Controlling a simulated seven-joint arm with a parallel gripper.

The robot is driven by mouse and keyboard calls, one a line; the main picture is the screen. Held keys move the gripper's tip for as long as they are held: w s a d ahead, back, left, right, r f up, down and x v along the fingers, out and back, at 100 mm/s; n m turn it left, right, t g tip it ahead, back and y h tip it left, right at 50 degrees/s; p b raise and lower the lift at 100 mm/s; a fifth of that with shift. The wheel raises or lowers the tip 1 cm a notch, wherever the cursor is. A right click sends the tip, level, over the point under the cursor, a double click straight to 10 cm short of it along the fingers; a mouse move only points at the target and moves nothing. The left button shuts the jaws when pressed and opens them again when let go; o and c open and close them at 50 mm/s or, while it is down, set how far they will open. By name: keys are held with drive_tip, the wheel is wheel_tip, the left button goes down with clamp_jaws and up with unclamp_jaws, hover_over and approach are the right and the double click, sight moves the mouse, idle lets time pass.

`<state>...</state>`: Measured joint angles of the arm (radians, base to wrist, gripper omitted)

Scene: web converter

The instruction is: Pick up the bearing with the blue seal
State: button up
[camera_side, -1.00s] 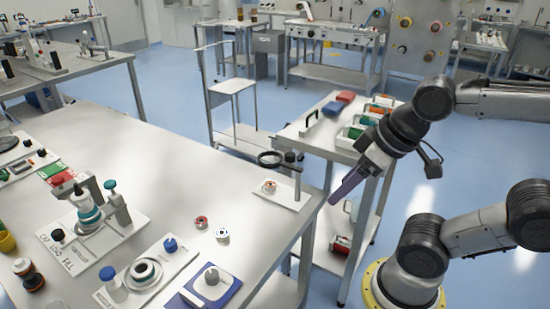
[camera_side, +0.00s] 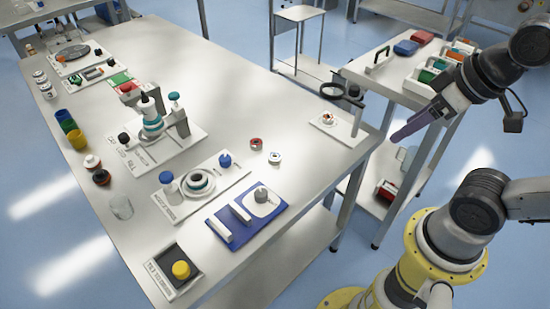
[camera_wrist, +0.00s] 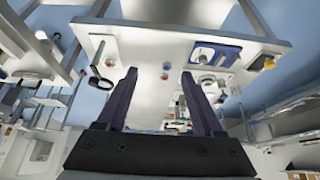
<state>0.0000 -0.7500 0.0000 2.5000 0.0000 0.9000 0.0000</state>
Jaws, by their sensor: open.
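Two small ring-shaped bearings lie close together on the white table. One is the red-sealed bearing (camera_side: 256,143). The other is a pale bearing (camera_side: 275,157), whose centre looks blue in the earlier side view; its seal is too small to be certain now. My gripper (camera_side: 396,138) is open and empty, with purple fingers, to the right of the table's right edge and well apart from both bearings. Its fingers also show in the wrist view.
A magnifier stand (camera_side: 352,120) with a small ringed part on its base stands between the bearings and my gripper. A blue tray (camera_side: 222,231), a round-ring fixture (camera_side: 168,203) and a press (camera_side: 185,127) stand nearby. A side cart (camera_side: 375,80) with bins stands behind. Table behind the bearings is clear.

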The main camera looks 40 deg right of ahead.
idle(0.4)
drive_tip(key=shift+o, duration=1.2)
